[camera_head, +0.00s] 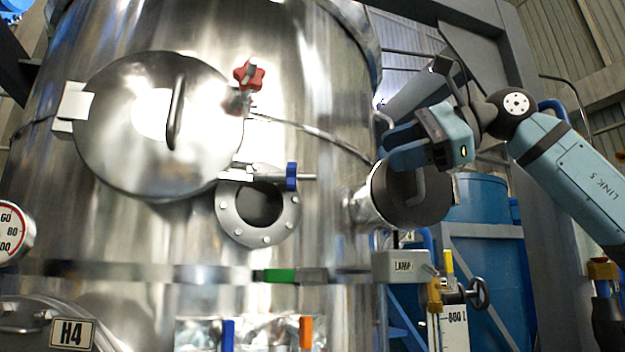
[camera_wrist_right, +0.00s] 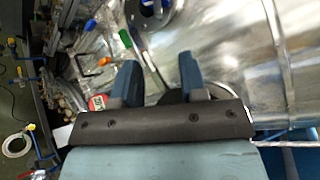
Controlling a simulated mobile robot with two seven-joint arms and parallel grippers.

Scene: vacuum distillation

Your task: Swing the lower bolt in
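The round steel cover (camera_head: 120,130) is on the vessel, with a bar handle across it. A red star knob (camera_head: 249,75) sits at its upper right edge. The lower bolt (camera_head: 291,176), with a blue knob on a steel rod, lies roughly level at the cover's lower right, its rod end pointing right. It is above the open flanged port (camera_head: 258,212). My right gripper (camera_head: 384,146) is open and empty, well to the right of the bolt and above the side port. Its two spread fingers also show in the wrist view (camera_wrist_right: 162,75). My left gripper is out of view.
A dark-faced side port (camera_head: 405,195) juts out just below my right gripper. A LAMP box (camera_head: 402,266) is under it. A thin cable crosses the vessel from the cover to the side port. The vessel front between bolt and gripper is otherwise clear.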

